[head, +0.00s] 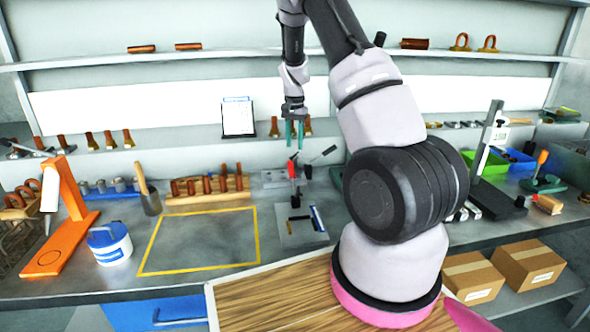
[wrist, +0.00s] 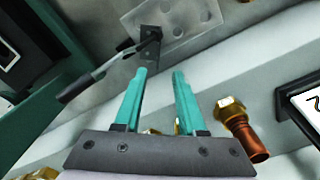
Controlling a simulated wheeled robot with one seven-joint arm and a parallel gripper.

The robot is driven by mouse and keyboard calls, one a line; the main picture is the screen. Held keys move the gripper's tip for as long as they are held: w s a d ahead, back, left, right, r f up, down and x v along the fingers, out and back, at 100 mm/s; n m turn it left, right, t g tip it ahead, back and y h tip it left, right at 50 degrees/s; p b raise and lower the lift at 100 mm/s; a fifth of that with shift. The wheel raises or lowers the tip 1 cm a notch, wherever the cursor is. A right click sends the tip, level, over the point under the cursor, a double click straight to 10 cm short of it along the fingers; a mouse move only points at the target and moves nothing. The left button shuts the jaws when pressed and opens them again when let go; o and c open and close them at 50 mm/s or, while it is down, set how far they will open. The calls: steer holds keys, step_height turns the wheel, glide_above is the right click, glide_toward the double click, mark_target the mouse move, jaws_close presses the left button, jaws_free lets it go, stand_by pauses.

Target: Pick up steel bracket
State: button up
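My gripper (head: 295,146) is raised in front of the back wall, pointing down over the rear of the bench. In the wrist view its two teal fingers (wrist: 160,76) stand apart with nothing between them. A grey metal plate with round holes (wrist: 182,20) shows beyond the fingertips, with a dark hinged part and lever against it. It looks like the steel bracket, but I cannot be sure. The fingers are apart from it. In the head view a small grey plate (head: 274,179) lies on the bench below my gripper, beside the red-handled toggle clamp (head: 294,171).
Brass-and-copper fittings (wrist: 238,128) stand along the ledge near my gripper, beside a clipboard (head: 238,117). A wooden rack of copper pieces (head: 208,196), an orange stand (head: 68,215) and a blue-white tub (head: 109,244) are left. The yellow-outlined bench area (head: 200,240) is clear.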

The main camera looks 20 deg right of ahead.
step_height(320, 180, down, 7)
steer(key=shift+s+r, duration=0.15)
steer(key=shift+r, duration=0.05)
jaws_close()
stand_by(1.6)
